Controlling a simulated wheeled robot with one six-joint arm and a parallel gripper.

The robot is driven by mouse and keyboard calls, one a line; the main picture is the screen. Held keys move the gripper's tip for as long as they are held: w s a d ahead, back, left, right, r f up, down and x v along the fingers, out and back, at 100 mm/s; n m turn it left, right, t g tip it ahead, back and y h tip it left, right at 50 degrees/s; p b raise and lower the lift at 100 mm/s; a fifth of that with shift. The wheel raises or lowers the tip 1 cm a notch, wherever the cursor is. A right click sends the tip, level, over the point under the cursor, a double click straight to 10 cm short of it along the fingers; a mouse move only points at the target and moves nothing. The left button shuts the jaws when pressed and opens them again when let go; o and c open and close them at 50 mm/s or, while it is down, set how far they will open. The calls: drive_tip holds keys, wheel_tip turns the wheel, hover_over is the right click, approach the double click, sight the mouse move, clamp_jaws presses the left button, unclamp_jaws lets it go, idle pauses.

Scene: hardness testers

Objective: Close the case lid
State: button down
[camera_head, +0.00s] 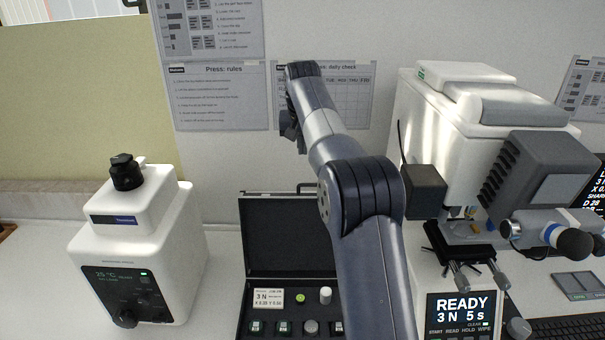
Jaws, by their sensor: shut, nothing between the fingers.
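The dark case stands open on the bench, its lid (283,232) raised upright at the back with a handle on its top edge. The case base (322,283) holds a label card, small round pieces and several small blocks in its tray. My arm crosses in front and hides the right part of the lid and base. My gripper (298,143) is up near the wall, above the lid and apart from it. It is small and partly hidden by my arm, shut and empty.
A white press unit with a black knob (126,172) stands left of the case. A large white hardness tester (455,100) with a "READY" screen (461,314) stands close on the right. Bench is clear between the left unit and the case. Posters (221,95) hang behind.

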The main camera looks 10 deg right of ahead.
drive_tip(key=shift+s+f+p, duration=0.2)
drive_tip(key=shift+f, duration=1.2)
drive_tip(key=shift+s+f+p, duration=0.15)
drive_tip(key=shift+f+p, duration=0.1)
drive_tip(key=shift+f, duration=1.1)
drive_tip(key=shift+s+f+p, duration=0.2)
drive_tip(key=shift+f, duration=1.2)
drive_tip(key=shift+a, duration=0.1)
drive_tip(key=shift+s+f+b, duration=0.1)
drive_tip(key=shift+s+b, duration=0.05)
drive_tip(key=shift+b, duration=0.2)
